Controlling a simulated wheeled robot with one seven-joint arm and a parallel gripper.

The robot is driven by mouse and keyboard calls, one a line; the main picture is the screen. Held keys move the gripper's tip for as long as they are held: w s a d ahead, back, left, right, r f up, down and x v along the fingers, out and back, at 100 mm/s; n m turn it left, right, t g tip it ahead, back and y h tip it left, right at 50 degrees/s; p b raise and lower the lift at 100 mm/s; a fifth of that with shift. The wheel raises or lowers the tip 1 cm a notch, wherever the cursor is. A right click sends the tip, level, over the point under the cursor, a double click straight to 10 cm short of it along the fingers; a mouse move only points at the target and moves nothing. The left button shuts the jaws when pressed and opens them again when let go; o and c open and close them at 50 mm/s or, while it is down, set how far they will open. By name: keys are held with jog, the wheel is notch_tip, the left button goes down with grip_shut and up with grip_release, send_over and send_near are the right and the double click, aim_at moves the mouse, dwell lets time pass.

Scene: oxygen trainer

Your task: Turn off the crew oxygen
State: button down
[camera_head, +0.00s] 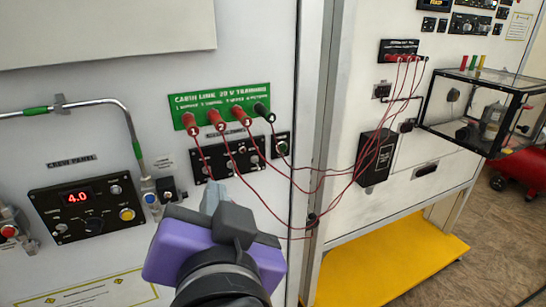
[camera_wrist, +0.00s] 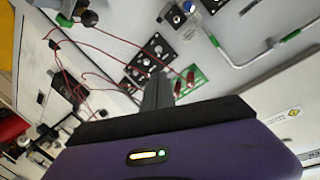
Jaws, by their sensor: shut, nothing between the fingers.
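The black crew panel (camera_head: 75,232) is on the white wall at the left of the head view. Its red display reads 4.0, with a dark knob (camera_head: 93,224) below it and a yellow round control (camera_head: 127,214) at the right. A pipe with green bands ends at a blue-marked fitting (camera_head: 150,196) beside the panel; a blue-marked fitting also shows in the wrist view (camera_wrist: 177,21). A red-marked fitting (camera_head: 9,231) is at the far left. My gripper (camera_head: 213,194) is shut and empty, right of the crew panel, apart from it in the picture.
A green board (camera_head: 222,97) with red plugs (camera_head: 216,118) is above my gripper. Red cables loop to a black box (camera_head: 376,158) at the right. A black switch strip (camera_head: 226,158) is below the board. A yellow platform (camera_head: 385,268) is low on the right.

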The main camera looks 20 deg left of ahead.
aim_at(208, 171)
dwell(0.3)
jog(key=p+x, duration=0.1)
jog(key=x, duration=0.9)
jog(key=shift+r+p, duration=0.1)
jog(key=shift+p, duration=0.25)
jog(key=shift+b, duration=0.3)
jog(key=shift+s+f+b, duration=0.1)
jog(key=shift+f+b, duration=0.15)
jog(key=shift+b, duration=0.1)
jog(key=shift+r+t, duration=0.1)
jog(key=shift+t, duration=0.2)
